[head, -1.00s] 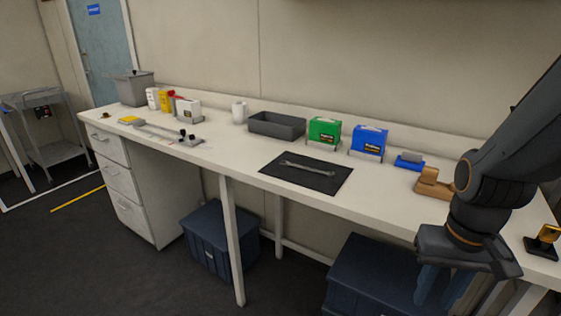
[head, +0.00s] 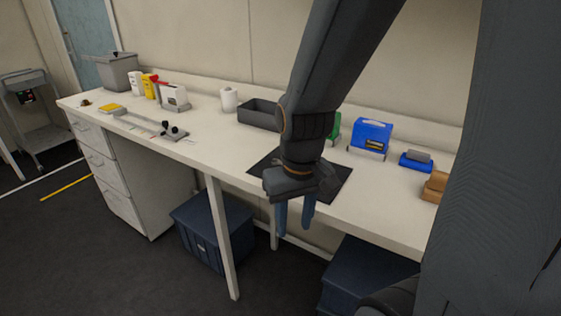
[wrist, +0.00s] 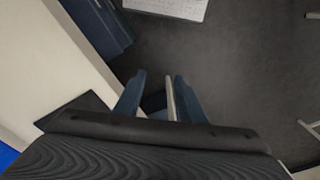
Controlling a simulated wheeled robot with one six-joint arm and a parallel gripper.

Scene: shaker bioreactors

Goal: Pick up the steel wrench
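The steel wrench is hidden in the head view behind my arm and gripper. The dark mat (head: 336,186), on which it lay in the earlier frame, shows on both sides of my wrist on the white bench. My gripper (head: 294,230) is open, its two blue fingers apart and pointing down, with nothing between them. In the picture the fingers overlap the bench's front edge. The wrist view shows the open gripper (wrist: 160,80) over dark floor, beside the bench. A corner of the dark mat (wrist: 88,103) shows there, but no wrench.
A grey bin (head: 259,115), a mostly hidden green box (head: 334,127), a blue box (head: 371,137) and a tape dispenser (head: 435,187) stand along the bench (head: 205,152). Blue crates (head: 212,232) stand below it. The bench front left of the mat is clear.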

